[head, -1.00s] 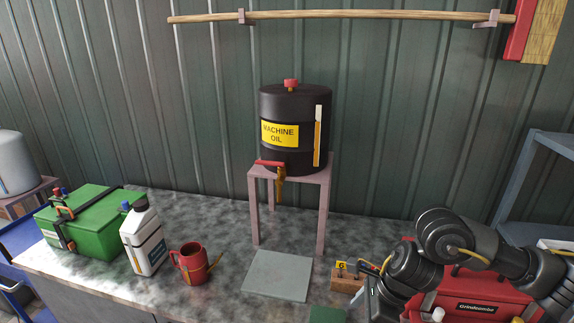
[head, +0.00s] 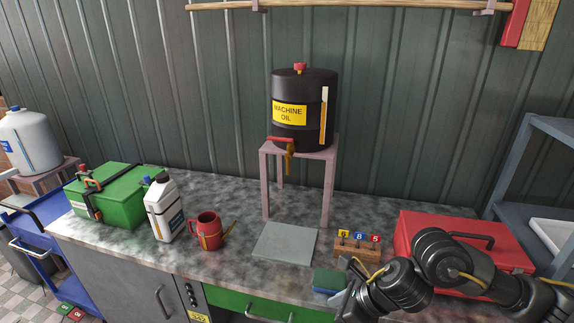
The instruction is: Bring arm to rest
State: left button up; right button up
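My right arm comes in from the lower right, and its gripper (head: 343,301) hangs low near the bench's front edge, beside a green-and-blue block (head: 328,281). The fingers are largely hidden by the wrist, so I cannot tell whether they are open or shut. My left arm and gripper are not in view. A black machine oil drum (head: 304,110) stands on a pinkish stand on the bench. Its tap has a red lever (head: 281,139).
A white jug (head: 163,208) and a green box (head: 108,195) stand at the bench's left. A wooden block with numbered tags (head: 357,246) and a red toolbox (head: 472,228) are at the right, close to my arm. The front drawer (head: 250,304) is green.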

jog(key=s+a+r+m+t+y, duration=0.1)
jog(key=a+m+t+y, duration=0.2)
jog(key=a+m+t, duration=0.7)
jog(key=s+d+f+m+g+h, duration=0.2)
jog(key=d+f+m+h, duration=0.15)
jog(key=d+m, duration=0.6)
jog(key=s+d+f+m+g+h, duration=0.1)
jog(key=s+d+f+m+h, duration=0.3)
jog(key=m, duration=1)
jog(key=s+d+f+m+g+h, duration=0.3)
jog(key=s+d+f+m+g, duration=0.4)
jog(key=s+d+m, duration=0.7)
notch_tip(320, 180, down, 25)
jog(key=a+n, duration=0.2)
jog(key=a, duration=0.1)
jog(key=s+d+f+g, duration=0.1)
jog(key=s+d+f, duration=0.2)
jog(key=s+f, duration=1.4)
jog(key=shift+s+d+f, duration=0.2)
jog(key=shift+s+f, duration=0.2)
jog(key=shift+f, duration=0.35)
